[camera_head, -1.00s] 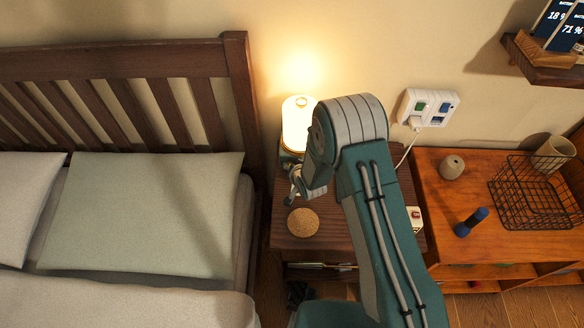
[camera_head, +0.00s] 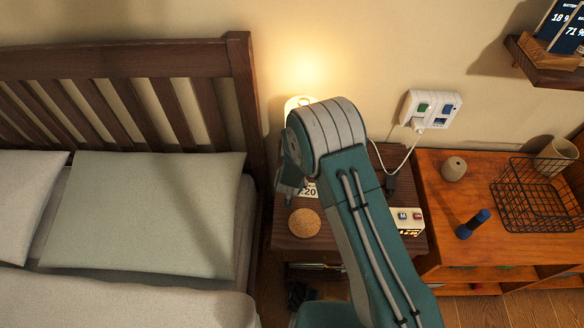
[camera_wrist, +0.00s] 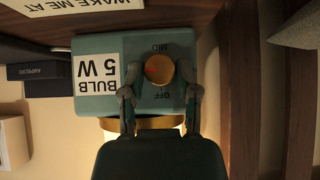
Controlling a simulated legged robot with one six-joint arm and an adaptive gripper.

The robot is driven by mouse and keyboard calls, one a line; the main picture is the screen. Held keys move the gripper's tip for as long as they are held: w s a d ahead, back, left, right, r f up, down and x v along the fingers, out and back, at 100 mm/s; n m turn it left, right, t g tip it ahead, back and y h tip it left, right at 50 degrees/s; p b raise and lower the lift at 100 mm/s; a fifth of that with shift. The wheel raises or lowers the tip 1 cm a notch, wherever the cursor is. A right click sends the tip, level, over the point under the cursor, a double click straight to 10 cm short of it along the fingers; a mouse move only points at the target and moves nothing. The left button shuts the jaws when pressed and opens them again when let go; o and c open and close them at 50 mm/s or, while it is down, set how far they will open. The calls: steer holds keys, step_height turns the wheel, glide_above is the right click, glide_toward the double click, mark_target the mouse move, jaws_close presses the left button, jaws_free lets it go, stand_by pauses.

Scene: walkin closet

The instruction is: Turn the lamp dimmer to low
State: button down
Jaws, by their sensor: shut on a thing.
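The lamp (camera_head: 297,103) glows on the nightstand, mostly hidden behind my arm in the head view. The wrist view shows its teal base (camera_wrist: 100,108) upside down, with a "BULB 5 W" label and the words MID and OFF. The round brass dimmer knob (camera_wrist: 161,71) has a red mark on its left side in this view. My gripper (camera_wrist: 160,78) has one finger on each side of the knob and is shut on it. In the head view my gripper (camera_head: 287,188) is small and partly hidden by my wrist.
The nightstand (camera_head: 300,240) bears a cork coaster (camera_head: 304,222) and a white box with buttons (camera_head: 407,220). A "WAKE ME AT" card (camera_wrist: 95,4) lies close to the lamp. The bed (camera_head: 145,215) stands left; a wall socket (camera_head: 431,108) is at right.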

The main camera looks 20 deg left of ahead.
steer(key=shift+s+f, duration=0.1)
steer(key=shift+f, duration=0.1)
steer(key=c, duration=0.6)
jaws_free()
steer(key=shift+a, duration=0.1)
steer(key=shift+r, duration=0.15)
steer(key=shift+r, duration=0.2)
steer(key=v, duration=1.1)
steer(key=shift+s, duration=0.2)
